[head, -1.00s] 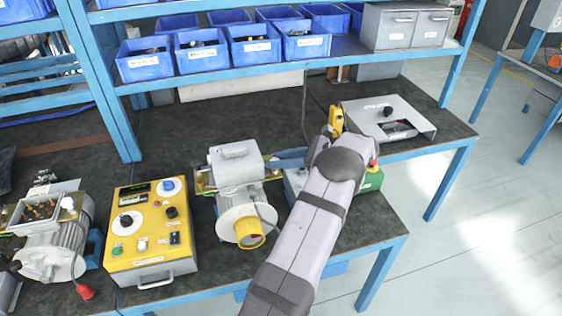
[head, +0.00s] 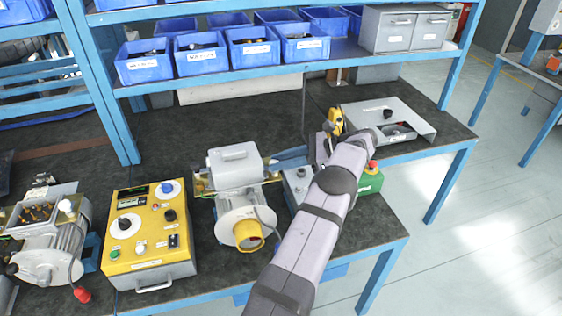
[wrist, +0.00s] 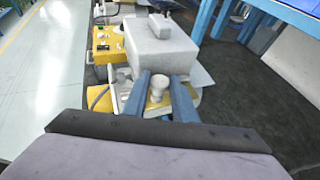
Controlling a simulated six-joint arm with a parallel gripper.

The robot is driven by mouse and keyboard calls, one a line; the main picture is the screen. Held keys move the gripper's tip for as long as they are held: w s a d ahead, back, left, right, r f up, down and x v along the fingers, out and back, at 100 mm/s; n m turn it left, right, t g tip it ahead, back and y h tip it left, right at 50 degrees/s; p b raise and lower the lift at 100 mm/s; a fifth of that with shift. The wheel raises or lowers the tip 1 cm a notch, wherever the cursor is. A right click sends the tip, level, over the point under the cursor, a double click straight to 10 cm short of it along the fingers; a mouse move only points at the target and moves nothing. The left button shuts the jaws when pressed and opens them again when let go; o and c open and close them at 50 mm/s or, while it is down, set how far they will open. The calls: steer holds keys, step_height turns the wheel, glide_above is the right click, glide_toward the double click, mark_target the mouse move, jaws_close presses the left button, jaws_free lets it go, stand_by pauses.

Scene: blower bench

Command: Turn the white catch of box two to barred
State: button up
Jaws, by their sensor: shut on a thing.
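My gripper (wrist: 161,88) has its two blue fingers shut on a white knob (wrist: 158,84), which I take to be the white catch. The knob stands at the side of the closed light-grey box (wrist: 158,45). In the head view this box (head: 235,165) sits on top of the middle blower (head: 242,212). There the blue fingers (head: 288,156) reach in from the right, and the catch is hidden. I cannot read a box number or barred mark, nor tell the catch's angle. Another motor at far left has an open terminal box (head: 37,213) with a white knob (head: 66,206).
A yellow control panel (head: 150,235) stands left of the blower. Right of it are a green box with a red button (head: 370,180) and a grey metal tray (head: 420,128). Blue bins (head: 250,48) fill the shelf above. The bench behind the blower is clear.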

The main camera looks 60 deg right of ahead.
steer(key=shift+r, duration=0.1)
steer(key=o, duration=0.8)
steer(key=shift+c, duration=0.2)
step_height(320, 180, up, 10)
steer(key=b, duration=0.2)
